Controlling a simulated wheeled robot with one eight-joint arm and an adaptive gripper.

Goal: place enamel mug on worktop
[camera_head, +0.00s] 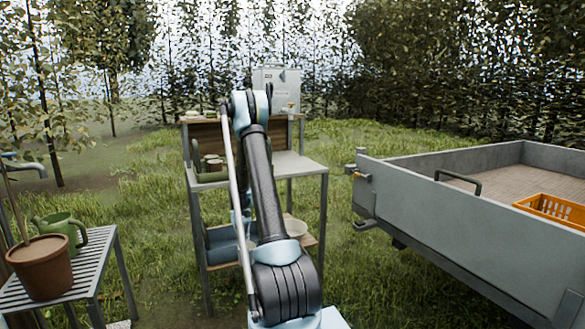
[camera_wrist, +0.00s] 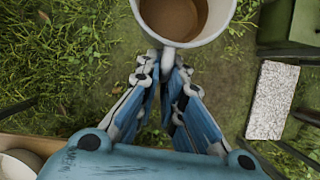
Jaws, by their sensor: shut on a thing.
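The enamel mug (camera_wrist: 188,43) is at the top of the wrist view, whitish, seen from above, with brown inside. My gripper (camera_wrist: 167,68) is shut on its handle, which points toward me. Below the mug in that view is grass and bare ground. The worktop (camera_head: 298,164) is the pale top of a metal-framed bench in the middle of the head view. My arm reaches across in front of it and hides part of it. In the head view I cannot make out the mug or the gripper tips.
Green and pale items stand on the bench's left side, and a pale bowl (camera_head: 294,227) is on its lower shelf. A grey trailer (camera_head: 440,205) with an orange crate (camera_head: 553,207) is at right. A slatted table (camera_head: 98,262) holds a plant pot (camera_head: 40,270) and watering can (camera_head: 66,230) at left.

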